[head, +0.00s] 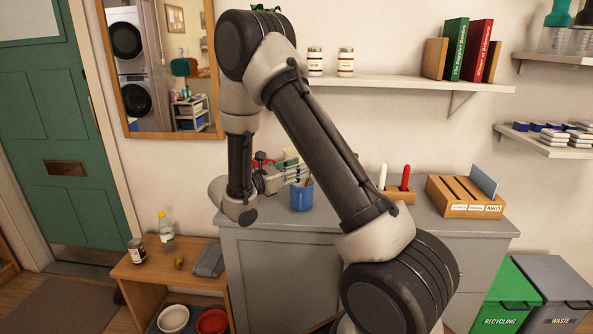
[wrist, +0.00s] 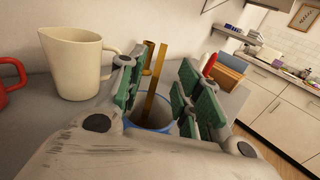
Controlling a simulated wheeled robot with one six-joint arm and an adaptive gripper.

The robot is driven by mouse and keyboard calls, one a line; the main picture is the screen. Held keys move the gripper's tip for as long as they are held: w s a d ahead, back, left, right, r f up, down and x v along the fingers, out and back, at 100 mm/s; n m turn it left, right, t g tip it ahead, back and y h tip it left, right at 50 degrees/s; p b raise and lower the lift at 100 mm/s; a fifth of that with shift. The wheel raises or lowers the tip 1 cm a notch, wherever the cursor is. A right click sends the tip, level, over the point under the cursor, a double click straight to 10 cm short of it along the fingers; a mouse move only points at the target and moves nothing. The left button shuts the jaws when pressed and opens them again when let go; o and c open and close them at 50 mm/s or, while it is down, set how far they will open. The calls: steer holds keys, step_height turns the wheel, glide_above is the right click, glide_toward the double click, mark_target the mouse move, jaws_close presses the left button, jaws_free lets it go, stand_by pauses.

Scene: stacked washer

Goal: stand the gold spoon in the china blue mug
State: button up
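The china blue mug (head: 302,196) stands on the grey cabinet top; its rim and dark inside show in the wrist view (wrist: 150,128). The gold spoon (wrist: 155,75) is a long gold strip that stands tilted, its lower end inside the mug. A second thin gold-brown piece shows beside it; I cannot tell if it is part of the spoon. My gripper (wrist: 160,92) is open over the mug, green pads on either side of the spoon. The spoon is nearer the left pad, with a clear gap to the right pad. In the head view my gripper (head: 288,176) is beside the mug.
A cream pitcher (wrist: 75,65) and a red vessel (wrist: 10,78) stand left of the mug in the wrist view. A wooden holder (head: 400,194) with a white and a red item and a wooden sorter (head: 464,198) stand to the right. A shelf (head: 410,83) hangs above.

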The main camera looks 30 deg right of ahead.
steer(key=s+a, duration=0.2)
steer(key=a, duration=0.9)
steer(key=shift+s+a, duration=0.15)
steer(key=shift+a, duration=0.25)
steer(key=s+d+f+m+g+y, duration=0.1)
steer(key=s+d+m+g+y, duration=0.1)
steer(key=s+m+g+y, duration=0.35)
steer(key=s+d+f+m+g+y, duration=0.2)
steer(key=s+m, duration=0.1)
steer(key=s, duration=0.6)
steer(key=s+d+r+m+t+y, duration=0.2)
steer(key=s+r+m+t+y, duration=0.6)
steer(key=s+r, duration=0.5)
step_height(320, 180, up, 3)
steer(key=m+y, duration=0.2)
steer(key=m, duration=0.1)
steer(key=shift+s+d+m, duration=0.35)
